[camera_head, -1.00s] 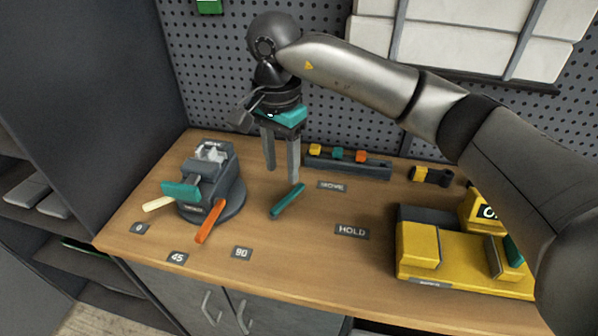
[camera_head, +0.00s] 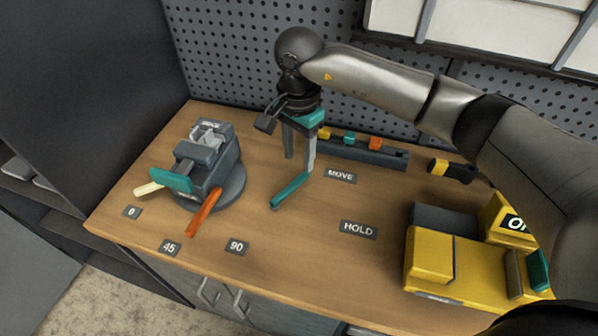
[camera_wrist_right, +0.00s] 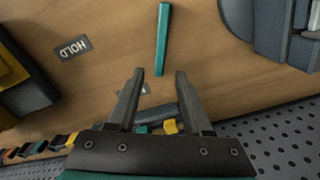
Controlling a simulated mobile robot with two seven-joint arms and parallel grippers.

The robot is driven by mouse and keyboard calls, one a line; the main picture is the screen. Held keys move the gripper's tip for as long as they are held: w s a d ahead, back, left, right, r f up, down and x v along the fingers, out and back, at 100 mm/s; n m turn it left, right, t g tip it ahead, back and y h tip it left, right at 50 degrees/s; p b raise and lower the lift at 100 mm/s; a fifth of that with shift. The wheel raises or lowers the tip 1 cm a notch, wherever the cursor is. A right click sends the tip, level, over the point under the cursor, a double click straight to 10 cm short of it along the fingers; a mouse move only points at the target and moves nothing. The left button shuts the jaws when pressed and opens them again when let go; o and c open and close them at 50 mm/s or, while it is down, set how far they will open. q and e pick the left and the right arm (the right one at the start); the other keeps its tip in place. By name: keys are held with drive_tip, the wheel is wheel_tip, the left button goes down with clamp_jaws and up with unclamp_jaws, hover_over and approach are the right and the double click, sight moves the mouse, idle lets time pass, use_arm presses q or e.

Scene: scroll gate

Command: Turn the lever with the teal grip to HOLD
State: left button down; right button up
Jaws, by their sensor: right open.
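The lever with the teal grip (camera_head: 291,190) lies low over the bench, between the vise and the HOLD label; it also shows in the right wrist view (camera_wrist_right: 162,38). Its near end points to the front left, and its far end is close to the MOVE label (camera_head: 340,176). The HOLD label (camera_head: 358,228) is to its right. My right gripper (camera_head: 300,162) is open and points down near the lever's far end. In the right wrist view the teal grip lies beyond the open fingertips (camera_wrist_right: 159,72), with nothing between them. My left gripper is out of view.
A grey vise (camera_head: 207,165) with a teal bar and orange and cream handles stands left, by the 0, 45 and 90 labels. A yellow machine (camera_head: 450,262) stands right. A dark rack (camera_head: 362,152) with coloured blocks is behind. The bench around HOLD is clear.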

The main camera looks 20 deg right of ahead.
sight(299, 179)
wheel_tip(299, 179, down, 6)
drive_tip(key=shift+f, duration=0.25)
clamp_jaws()
idle(0.4)
drive_tip(key=shift+r, duration=0.1)
idle(1.0)
